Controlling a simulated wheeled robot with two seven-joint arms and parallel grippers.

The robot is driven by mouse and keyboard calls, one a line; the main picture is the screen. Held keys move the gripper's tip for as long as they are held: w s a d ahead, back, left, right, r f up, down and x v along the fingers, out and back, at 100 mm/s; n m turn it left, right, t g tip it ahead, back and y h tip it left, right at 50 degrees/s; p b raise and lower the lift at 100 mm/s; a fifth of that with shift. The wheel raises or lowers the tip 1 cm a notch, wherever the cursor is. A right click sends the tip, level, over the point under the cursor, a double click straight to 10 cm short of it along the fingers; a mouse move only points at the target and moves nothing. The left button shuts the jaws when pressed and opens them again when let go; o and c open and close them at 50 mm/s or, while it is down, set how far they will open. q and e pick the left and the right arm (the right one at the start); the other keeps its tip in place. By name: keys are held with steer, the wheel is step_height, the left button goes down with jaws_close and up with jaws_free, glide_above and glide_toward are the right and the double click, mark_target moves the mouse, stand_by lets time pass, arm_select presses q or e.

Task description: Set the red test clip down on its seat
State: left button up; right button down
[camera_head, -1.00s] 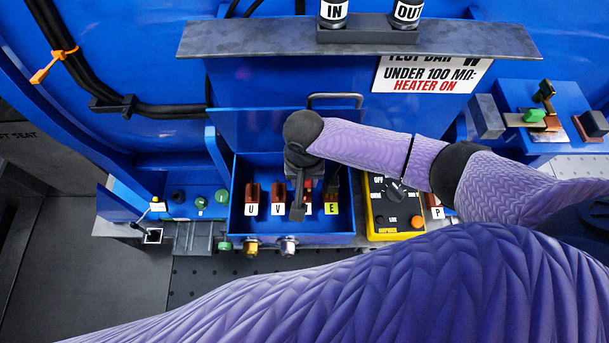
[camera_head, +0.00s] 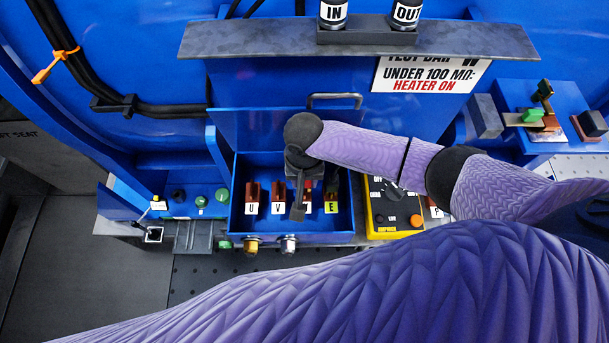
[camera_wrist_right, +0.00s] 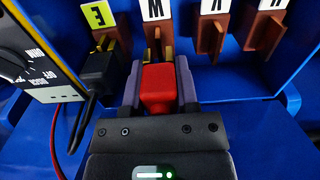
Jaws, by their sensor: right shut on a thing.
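My right gripper (camera_head: 297,208) is over the blue terminal box (camera_head: 343,222) in the head view, reaching down in front of the W place, whose label it mostly hides. In the right wrist view the gripper (camera_wrist_right: 160,80) is shut on the red test clip (camera_wrist_right: 158,88), with a finger on each side. The clip's front end is at the brass prongs below the W label (camera_wrist_right: 154,9). I cannot tell whether it grips the terminal or only sits close to it. The clip's own seat is not clearly identifiable. My left gripper is not in view.
A black clip (camera_wrist_right: 98,72) sits at the E terminal, its cable running down the left. The yellow tester (camera_head: 381,218) stands right of the box. Terminals U (camera_head: 252,195) and V (camera_head: 278,195) are bare. A metal shelf (camera_head: 250,40) overhangs the back.

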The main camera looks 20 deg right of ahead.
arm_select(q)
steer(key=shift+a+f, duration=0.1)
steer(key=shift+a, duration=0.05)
arm_select(e)
steer(key=shift+f, duration=0.25)
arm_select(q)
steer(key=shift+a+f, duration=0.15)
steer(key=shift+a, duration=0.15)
arm_select(e)
steer(key=shift+f, duration=0.3)
arm_select(q)
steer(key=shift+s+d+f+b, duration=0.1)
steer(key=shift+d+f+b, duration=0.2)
steer(key=shift+b, duration=0.25)
arm_select(e)
steer(key=shift+f, duration=0.6)
steer(key=shift+c, duration=1.4)
jaws_free()
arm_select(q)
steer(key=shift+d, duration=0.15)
arm_select(e)
step_height(320, 180, up, 9)
steer(key=p, duration=0.4)
steer(key=shift+r, duration=0.45)
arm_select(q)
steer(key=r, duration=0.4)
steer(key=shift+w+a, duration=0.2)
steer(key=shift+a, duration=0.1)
